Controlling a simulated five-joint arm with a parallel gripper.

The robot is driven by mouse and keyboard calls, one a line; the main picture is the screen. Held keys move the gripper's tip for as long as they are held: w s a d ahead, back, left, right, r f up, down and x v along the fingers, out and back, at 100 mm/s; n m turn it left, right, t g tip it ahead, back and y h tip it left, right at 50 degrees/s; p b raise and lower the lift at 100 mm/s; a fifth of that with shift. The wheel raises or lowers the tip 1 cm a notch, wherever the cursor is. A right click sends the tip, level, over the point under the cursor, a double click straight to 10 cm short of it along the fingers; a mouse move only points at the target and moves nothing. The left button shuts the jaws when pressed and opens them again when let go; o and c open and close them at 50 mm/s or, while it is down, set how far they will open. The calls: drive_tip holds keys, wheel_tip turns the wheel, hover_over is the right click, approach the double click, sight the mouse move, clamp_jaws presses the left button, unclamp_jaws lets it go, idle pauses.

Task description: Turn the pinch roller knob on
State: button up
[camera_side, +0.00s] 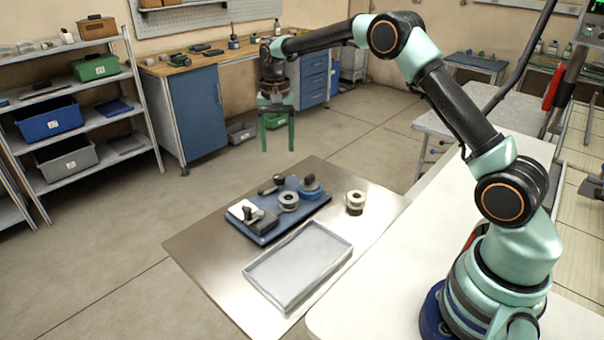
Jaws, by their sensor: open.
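A blue tape device (287,229) lies on the metal table, with several parts on its top. A black knob or roller part (271,185) stands at its back left, and a white block with a black part (246,212) sits at its front left. I cannot tell for sure which is the pinch roller knob. A grey reel (288,200) and a blue reel (310,189) sit on the device. My gripper (276,147) has green fingers, is open and empty, and hangs pointing down, high above and behind the device.
A cream tape roll (355,202) stands on the metal table (200,247) right of the device. An empty grey tray (337,255) lies in front of it. Shelves with bins and a workbench stand farther back. The air above the device is clear.

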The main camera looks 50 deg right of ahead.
sight(279, 176)
wheel_tip(279, 176, down, 9)
drive_tip(key=shift+f, duration=0.15)
idle(0.4)
clamp_jaws()
